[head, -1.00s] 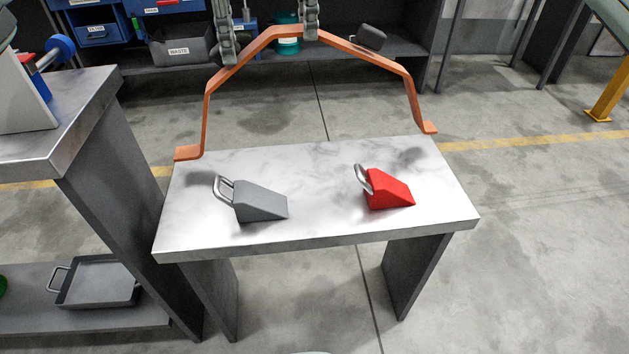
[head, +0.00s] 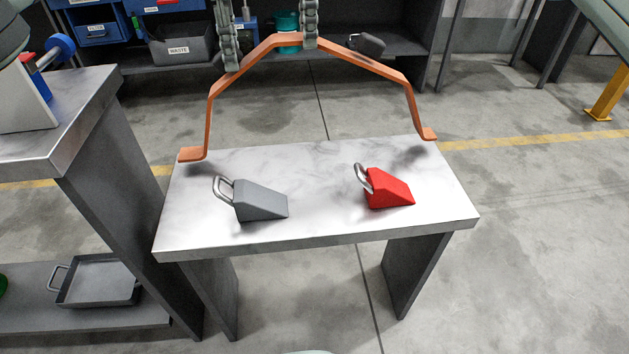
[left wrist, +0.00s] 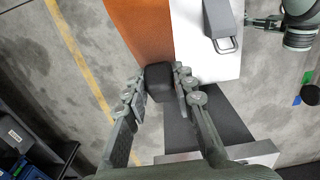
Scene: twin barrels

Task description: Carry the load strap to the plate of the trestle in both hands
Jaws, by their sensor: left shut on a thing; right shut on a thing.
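The load strap (head: 208,110) is an orange arch with two flat feet. My left gripper (head: 231,66) and my right gripper (head: 309,42) are at its upper part in the head view. In the left wrist view the left gripper (left wrist: 160,90) is shut on a black block (left wrist: 159,80) at the strap (left wrist: 143,25). What lies between the right fingers is hidden. The strap's left foot shows near the back left corner of the trestle's pale marbled plate (head: 310,220), the right foot near its back right corner. Shadows on the plate suggest the strap is above it.
A grey wedge (head: 262,203) and a red wedge (head: 389,190), each with a metal handle, stand on the plate. A black block (head: 368,44) shows at the strap's right slope. A metal bench (head: 75,130) stands left, and shelves with bins (head: 183,48) stand behind.

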